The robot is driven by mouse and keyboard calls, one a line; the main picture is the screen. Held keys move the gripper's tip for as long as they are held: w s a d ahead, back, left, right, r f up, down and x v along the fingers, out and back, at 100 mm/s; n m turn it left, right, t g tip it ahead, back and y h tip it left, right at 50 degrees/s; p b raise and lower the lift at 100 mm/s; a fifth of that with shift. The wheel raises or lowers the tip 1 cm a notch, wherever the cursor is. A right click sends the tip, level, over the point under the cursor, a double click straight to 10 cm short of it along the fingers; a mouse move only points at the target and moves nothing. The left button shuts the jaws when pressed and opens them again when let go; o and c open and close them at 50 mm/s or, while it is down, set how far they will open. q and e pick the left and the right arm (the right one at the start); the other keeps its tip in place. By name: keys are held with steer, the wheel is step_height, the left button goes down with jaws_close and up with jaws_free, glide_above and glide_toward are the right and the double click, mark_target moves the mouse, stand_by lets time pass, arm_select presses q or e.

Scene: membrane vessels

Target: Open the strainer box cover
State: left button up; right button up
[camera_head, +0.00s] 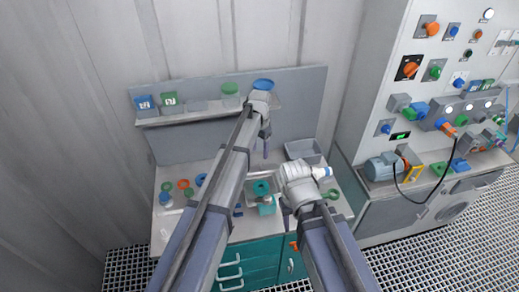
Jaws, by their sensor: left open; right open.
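A small teal box-like part (267,207) sits on the worktop near the middle, with a round teal piece (261,187) just behind it. I cannot tell for sure which of these is the strainer box cover. My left gripper (260,147) points down above the back of the worktop, behind the teal pieces; it is open, with nothing seen in it. My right gripper (288,219) is low at the right of the teal box. It is open, and its wrist hides part of the worktop. I cannot tell whether it touches the box.
A shelf (199,118) behind holds blue and green containers. Several coloured rings (183,184) lie at the left of the worktop. A grey tray (304,151) stands at the back right, near a white bottle (322,172).

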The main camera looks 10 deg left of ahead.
arm_select(q)
steer(key=shift+r+p, duration=0.35)
steer(key=shift+r, duration=0.45)
arm_select(e)
steer(key=shift+r, duration=0.8)
